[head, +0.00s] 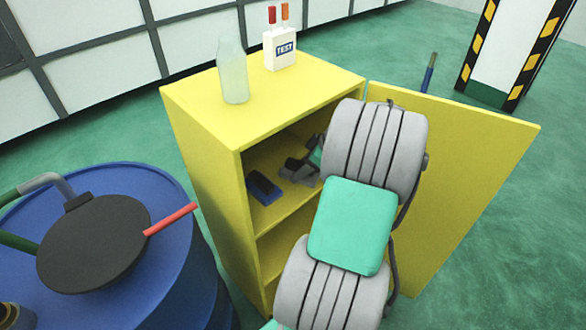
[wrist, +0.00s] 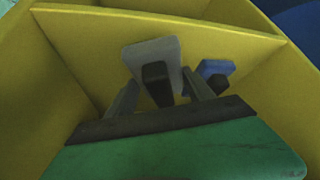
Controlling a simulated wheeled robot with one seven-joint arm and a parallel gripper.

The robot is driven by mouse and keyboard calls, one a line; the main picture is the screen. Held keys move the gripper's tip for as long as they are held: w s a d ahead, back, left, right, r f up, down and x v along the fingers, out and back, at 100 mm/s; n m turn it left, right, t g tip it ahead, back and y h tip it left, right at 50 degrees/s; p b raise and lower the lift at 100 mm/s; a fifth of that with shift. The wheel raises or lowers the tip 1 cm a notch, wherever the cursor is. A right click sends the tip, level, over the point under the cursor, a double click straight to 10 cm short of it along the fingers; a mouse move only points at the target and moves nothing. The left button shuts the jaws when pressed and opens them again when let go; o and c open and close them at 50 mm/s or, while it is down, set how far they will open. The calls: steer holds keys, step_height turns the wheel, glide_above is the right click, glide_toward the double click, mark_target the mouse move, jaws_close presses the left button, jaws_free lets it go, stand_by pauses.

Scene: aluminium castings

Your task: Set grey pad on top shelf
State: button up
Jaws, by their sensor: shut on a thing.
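The grey pad (wrist: 143,58) has a black block on its near face and shows in the wrist view between the fingers of my gripper (wrist: 160,82). My gripper is shut on it. In the head view my gripper (head: 297,168) reaches through the open front of the yellow cabinet (head: 213,163), into the upper compartment over the top shelf (head: 266,217). There the pad is hard to tell from the dark fingers. I cannot tell whether the pad touches the shelf.
A blue pad (head: 263,187) with a dark block lies on the top shelf, just left of my gripper. The yellow door (head: 455,165) stands open at the right. A bottle (head: 232,72) and a TEST box (head: 280,49) stand on the cabinet. A blue drum (head: 165,260) stands at left.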

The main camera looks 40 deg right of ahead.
mark_target(293, 169)
steer(key=w, duration=0.1)
steer(key=w+a+f, duration=0.1)
steer(key=shift+w+a+f, duration=0.15)
steer(key=shift+w+f, duration=0.15)
steer(key=shift+w, duration=0.1)
steer(key=shift+b, duration=0.3)
steer(key=o, duration=1.3)
steer(key=shift+f, duration=0.1)
steer(key=shift+s+r, duration=0.1)
steer(key=shift+r, duration=0.25)
steer(key=p+v, duration=0.2)
steer(key=v, duration=0.9)
steer(key=shift+s+r, duration=0.2)
